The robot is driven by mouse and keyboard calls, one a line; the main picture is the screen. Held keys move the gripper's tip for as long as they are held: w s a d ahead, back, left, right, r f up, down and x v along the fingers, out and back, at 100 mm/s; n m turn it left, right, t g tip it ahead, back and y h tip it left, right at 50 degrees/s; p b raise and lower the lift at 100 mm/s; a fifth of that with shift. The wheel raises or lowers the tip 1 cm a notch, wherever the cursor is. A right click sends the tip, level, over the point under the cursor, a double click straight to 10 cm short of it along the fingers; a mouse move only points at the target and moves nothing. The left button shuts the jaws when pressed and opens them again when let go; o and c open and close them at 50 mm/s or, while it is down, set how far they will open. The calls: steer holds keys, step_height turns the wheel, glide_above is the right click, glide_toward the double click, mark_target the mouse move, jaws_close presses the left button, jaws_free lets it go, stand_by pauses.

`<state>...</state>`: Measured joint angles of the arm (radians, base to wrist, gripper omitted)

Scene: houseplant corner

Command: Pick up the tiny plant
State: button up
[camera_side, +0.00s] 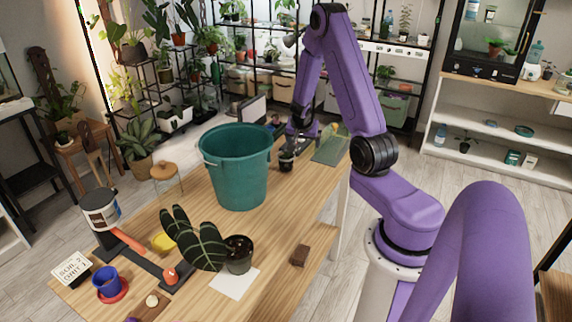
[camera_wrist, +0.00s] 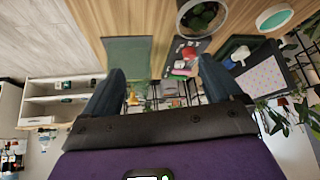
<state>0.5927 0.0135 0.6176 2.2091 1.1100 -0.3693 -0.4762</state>
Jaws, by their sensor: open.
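A tiny plant in a small dark pot (camera_side: 287,161) stands on the wooden table, just right of the teal bucket in the side view. In the wrist view a round pot with green leaves (camera_wrist: 203,14) shows at the top edge, partly cut off; I cannot tell for sure that it is the same plant. My gripper (camera_side: 300,142) is close above and beside the tiny plant in the side view. In the wrist view my gripper (camera_wrist: 160,75) has its two fingers wide apart with nothing held between them.
The large teal bucket (camera_side: 240,175) stands close to my gripper. A big-leaved potted plant (camera_side: 238,254), a brown block (camera_side: 300,256) and a blue pot (camera_side: 108,282) are nearer the camera. A green mat (camera_side: 331,146) lies at the table's far end.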

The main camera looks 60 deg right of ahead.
mark_target(287, 162)
steer(key=a+f+n, duration=0.1)
steer(key=n, duration=0.1)
steer(key=a+f+n+h, duration=0.1)
steer(key=f+n, duration=0.1)
steer(key=n, duration=0.1)
steer(key=a+f+n+t+h, duration=0.1)
steer(key=f+n, duration=0.1)
steer(key=n, duration=0.1)
steer(key=shift+w+a, duration=0.2)
steer(key=shift+w+a+f+m+t+h, duration=0.2)
steer(key=shift+a+f+m+t+h, duration=0.35)
steer(key=shift+m+h, duration=0.2)
steer(key=shift+w+a+f+m+t+h, duration=0.2)
steer(key=shift+a+m+t+h, duration=0.15)
steer(key=shift+a+m+t, duration=0.25)
steer(key=shift+w+a+f+m+t, duration=0.1)
steer(key=shift+w+a+m+t, duration=0.2)
steer(key=shift+a+m+t, duration=0.45)
steer(key=shift+x, duration=3.8)
